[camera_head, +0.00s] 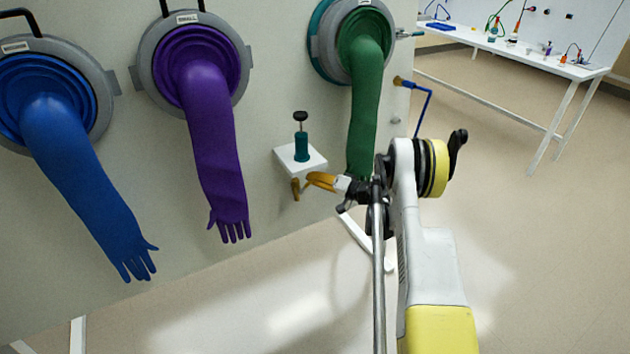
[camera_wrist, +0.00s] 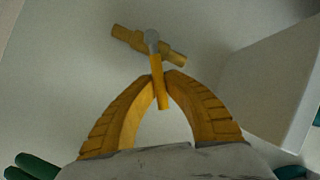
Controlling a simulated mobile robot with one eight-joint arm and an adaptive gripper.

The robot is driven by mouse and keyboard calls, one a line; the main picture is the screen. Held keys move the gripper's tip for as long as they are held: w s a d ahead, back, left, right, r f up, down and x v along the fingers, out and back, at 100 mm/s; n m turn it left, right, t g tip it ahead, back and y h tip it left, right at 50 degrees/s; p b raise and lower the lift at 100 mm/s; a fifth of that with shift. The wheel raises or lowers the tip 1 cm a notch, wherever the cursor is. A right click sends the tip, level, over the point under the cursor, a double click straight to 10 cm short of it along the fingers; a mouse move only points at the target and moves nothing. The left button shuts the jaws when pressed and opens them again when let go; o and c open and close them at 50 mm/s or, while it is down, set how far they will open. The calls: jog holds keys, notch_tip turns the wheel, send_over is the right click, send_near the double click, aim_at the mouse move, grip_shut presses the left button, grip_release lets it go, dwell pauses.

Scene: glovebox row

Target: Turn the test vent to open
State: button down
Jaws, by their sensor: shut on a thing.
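The test vent is a small brass-yellow valve (camera_head: 295,189) on the pale glovebox wall, just under a small white shelf. In the wrist view its body (camera_wrist: 129,38) lies as a slanted bar with a grey hub (camera_wrist: 152,37). A short yellow lever (camera_wrist: 156,62) runs from the hub down the picture, between my fingertips. My gripper (camera_head: 309,180) reaches it from the right; in the wrist view my gripper (camera_wrist: 161,80) is shut on the lever, with the fingertips on either side of it. The lever's free end shows between the yellow fingers.
The white shelf (camera_head: 312,160) holds a teal hand pump (camera_head: 301,146) just above my gripper. A green glove (camera_head: 363,105) hangs close behind it; purple (camera_head: 211,150) and blue (camera_head: 84,180) gloves hang left. A blue pipe (camera_head: 426,105) juts out right.

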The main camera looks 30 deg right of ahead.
jog(key=shift+w+a+r+n+g+h+p, duration=0.1)
jog(key=shift+a+r+n+g+h+p, duration=0.4)
jog(key=shift+n, duration=0.6)
jog(key=shift+a+r+n+g+h, duration=0.3)
jog(key=shift+a+r+n, duration=0.2)
jog(key=shift+n, duration=0.6)
jog(key=shift+a, duration=0.1)
jog(key=c, duration=1.4)
grip_release()
jog(key=shift+c, duration=0.2)
jog(key=v, duration=1.2)
